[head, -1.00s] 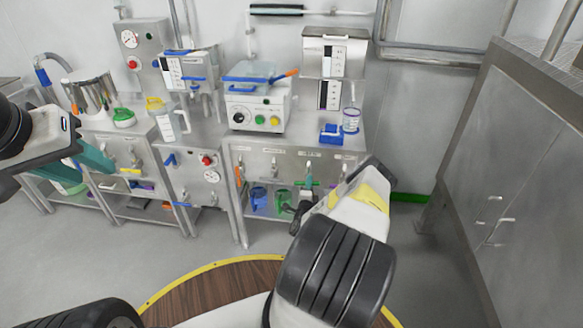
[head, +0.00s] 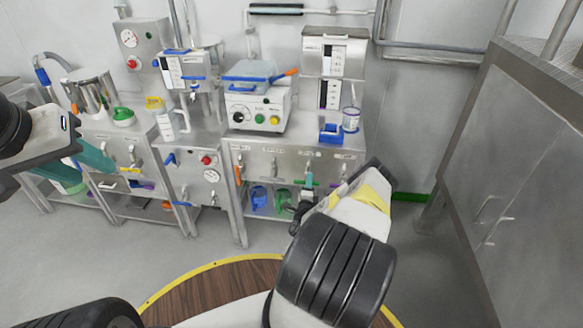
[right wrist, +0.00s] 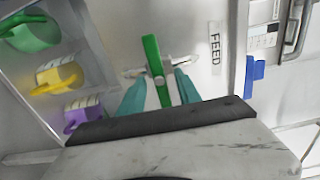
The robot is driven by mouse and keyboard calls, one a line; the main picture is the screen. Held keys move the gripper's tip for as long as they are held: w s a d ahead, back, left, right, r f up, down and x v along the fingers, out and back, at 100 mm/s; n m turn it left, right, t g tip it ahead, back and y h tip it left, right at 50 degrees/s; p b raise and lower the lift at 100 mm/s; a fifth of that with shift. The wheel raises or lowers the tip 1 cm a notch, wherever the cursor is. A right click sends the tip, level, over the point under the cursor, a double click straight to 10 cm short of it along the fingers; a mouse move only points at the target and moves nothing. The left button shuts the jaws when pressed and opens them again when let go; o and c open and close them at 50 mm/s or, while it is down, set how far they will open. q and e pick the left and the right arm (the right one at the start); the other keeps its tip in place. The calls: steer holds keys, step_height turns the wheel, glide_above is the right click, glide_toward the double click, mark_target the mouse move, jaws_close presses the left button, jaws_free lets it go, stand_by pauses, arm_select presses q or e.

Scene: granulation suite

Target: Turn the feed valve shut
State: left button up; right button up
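The feed valve has a green lever handle (right wrist: 155,72), which shows in the right wrist view beside the FEED label (right wrist: 215,46). The handle lies crosswise to its metal pipe (right wrist: 180,62). My right gripper (right wrist: 160,92) is open, with one teal finger on each side of the handle and visible gaps between. In the head view, my right gripper (head: 308,186) is at the front panel below the bench top, and the green handle (head: 316,184) shows level there, partly hidden. My left gripper (head: 96,160) is at the left, its fingers seen from the side; its opening is unclear.
Other valves, including an orange-handled one (head: 239,172), line the same panel. Blue (head: 260,196), green (right wrist: 30,35), yellow (right wrist: 60,76) and purple (right wrist: 82,112) jugs stand on the shelf below. A large steel cabinet (head: 520,160) stands at the right. The floor between is clear.

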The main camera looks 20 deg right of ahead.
steer(key=v, duration=0.7)
steer(key=shift+s, duration=0.4)
steer(key=shift+a, duration=0.2)
